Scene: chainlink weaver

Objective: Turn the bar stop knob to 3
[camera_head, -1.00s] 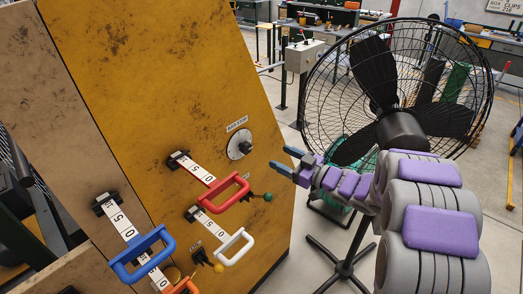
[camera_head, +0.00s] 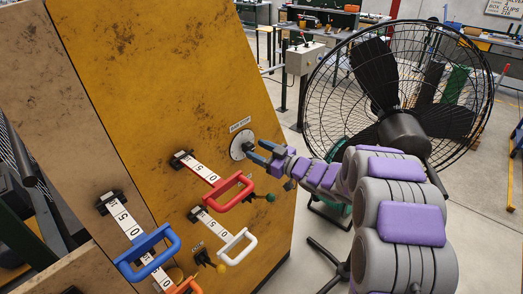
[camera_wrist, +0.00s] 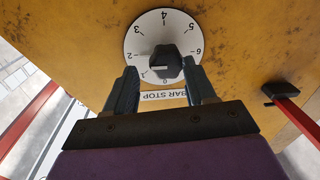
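The bar stop knob (camera_wrist: 165,65) is black and sits on a round white dial numbered 0 to 6. In the wrist view, the fingertips (camera_wrist: 160,70) lie on either side of the knob, without visible contact.
Red (camera_head: 233,190), white (camera_head: 236,248) and blue (camera_head: 146,256) handles on numbered slides stick out from the panel below and left. A large black fan (camera_head: 402,130) stands to the right. Open floor shows beyond the panel's right edge.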

